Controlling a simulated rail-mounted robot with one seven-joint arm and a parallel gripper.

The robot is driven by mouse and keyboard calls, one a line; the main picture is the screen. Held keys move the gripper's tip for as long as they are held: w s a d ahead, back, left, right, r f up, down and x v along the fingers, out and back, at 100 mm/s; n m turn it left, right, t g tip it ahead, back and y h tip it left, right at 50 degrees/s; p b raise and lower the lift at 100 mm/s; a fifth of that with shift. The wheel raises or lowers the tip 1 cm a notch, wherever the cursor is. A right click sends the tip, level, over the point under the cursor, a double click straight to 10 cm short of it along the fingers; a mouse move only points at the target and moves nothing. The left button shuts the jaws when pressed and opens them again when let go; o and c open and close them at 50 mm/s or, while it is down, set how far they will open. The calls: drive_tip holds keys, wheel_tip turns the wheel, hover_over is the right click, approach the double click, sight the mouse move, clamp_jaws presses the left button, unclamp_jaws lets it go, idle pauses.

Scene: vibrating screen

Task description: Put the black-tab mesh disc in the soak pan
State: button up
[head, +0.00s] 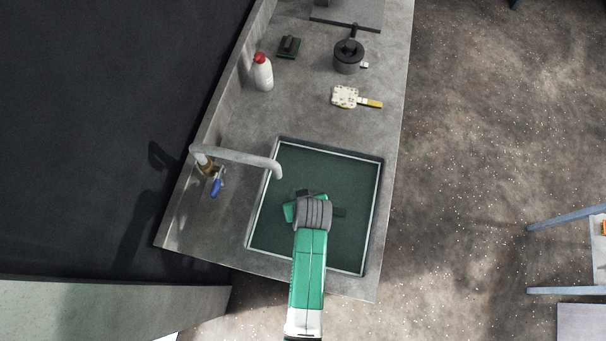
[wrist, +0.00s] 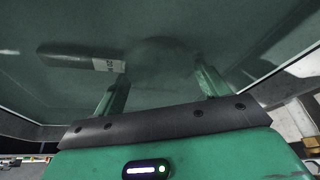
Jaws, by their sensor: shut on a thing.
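My gripper (head: 312,212) is over the square sunken basin (head: 275,157), which has a pale rim and a dark green inside. I take this basin to be the soak pan. In the wrist view my gripper (wrist: 160,78) has its two green fingers well apart, shut on a faint round shape that I take to be the mesh disc (wrist: 163,52). A dark tab (wrist: 65,55) with a small white label sticks out to the left of it. The disc blends into the dim green behind it. My arm hides most of it from the head view, and its height above the basin floor is unclear.
A curved grey tap (head: 240,156) reaches over the basin's left edge. Behind the basin on the counter are a white bottle with a red cap (head: 263,75), a yellow-handled brush-like tool (head: 350,97), a black pot-like thing (head: 348,55) and a small dark block (head: 289,46).

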drive_tip(key=o, duration=1)
drive_tip(key=shift+f, duration=0.1)
drive_tip(key=shift+r, duration=0.25)
drive_tip(key=p+v, duration=0.2)
drive_tip(key=v, duration=0.9)
drive_tip(key=shift+r, duration=0.4)
